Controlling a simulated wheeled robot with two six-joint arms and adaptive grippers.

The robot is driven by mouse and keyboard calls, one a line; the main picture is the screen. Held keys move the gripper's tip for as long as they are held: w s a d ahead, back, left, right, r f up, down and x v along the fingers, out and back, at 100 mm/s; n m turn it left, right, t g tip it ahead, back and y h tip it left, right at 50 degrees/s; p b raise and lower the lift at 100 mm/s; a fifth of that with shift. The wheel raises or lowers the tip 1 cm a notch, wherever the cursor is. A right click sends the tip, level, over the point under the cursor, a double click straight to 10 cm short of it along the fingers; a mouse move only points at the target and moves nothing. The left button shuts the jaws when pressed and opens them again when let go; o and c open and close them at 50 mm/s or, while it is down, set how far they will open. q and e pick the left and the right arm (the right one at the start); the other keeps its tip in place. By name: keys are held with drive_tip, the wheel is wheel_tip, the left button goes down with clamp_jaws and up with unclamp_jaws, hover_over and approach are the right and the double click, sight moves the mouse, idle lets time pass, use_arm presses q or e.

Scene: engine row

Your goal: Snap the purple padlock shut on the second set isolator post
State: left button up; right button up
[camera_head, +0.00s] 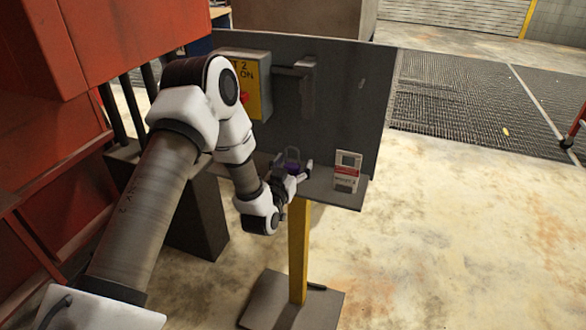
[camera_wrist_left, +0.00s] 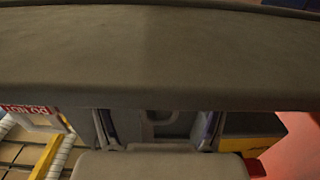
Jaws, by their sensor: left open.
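The purple padlock (camera_head: 292,167) stands on the grey shelf of the post stand, its grey shackle upward. My left gripper (camera_head: 296,175) is open right at the padlock, its fingers partly covering the body; I cannot tell whether they touch it. In the left wrist view, the two fingers of my left gripper (camera_wrist_left: 160,130) are spread apart at the lower middle. The isolator box (camera_head: 258,88) with a yellow label reading "2" is on the left of the grey back panel. A dark handle or bar (camera_head: 292,71) runs from it to a grey bracket (camera_head: 307,78). My right gripper is out of view.
A white and red tag device (camera_head: 347,171) stands on the shelf (camera_head: 335,195) to the right of the padlock. A yellow post (camera_head: 298,250) on a flat base (camera_head: 293,302) carries the shelf. A red cabinet (camera_head: 110,40) is at the left. Open floor lies to the right.

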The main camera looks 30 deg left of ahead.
sight(293, 163)
use_arm(q)
drive_tip(key=shift+s+a, duration=0.1)
drive_tip(key=c, duration=1.3)
drive_tip(key=shift+c, duration=0.2)
drive_tip(key=shift+r, duration=0.6)
wheel_tip(293, 163, up, 2)
drive_tip(key=shift+r+b, duration=0.15)
drive_tip(key=shift+b, duration=0.2)
drive_tip(key=a+p+v, duration=0.1)
drive_tip(key=p+v, duration=0.1)
drive_tip(key=v, duration=0.6)
drive_tip(key=a+r+p+v, duration=0.1)
drive_tip(key=p+v, duration=0.1)
drive_tip(key=v, duration=0.5)
drive_tip(key=shift+s+a+r+p, duration=0.2)
drive_tip(key=shift+s+a+p, duration=0.15)
drive_tip(key=shift+s, duration=0.4)
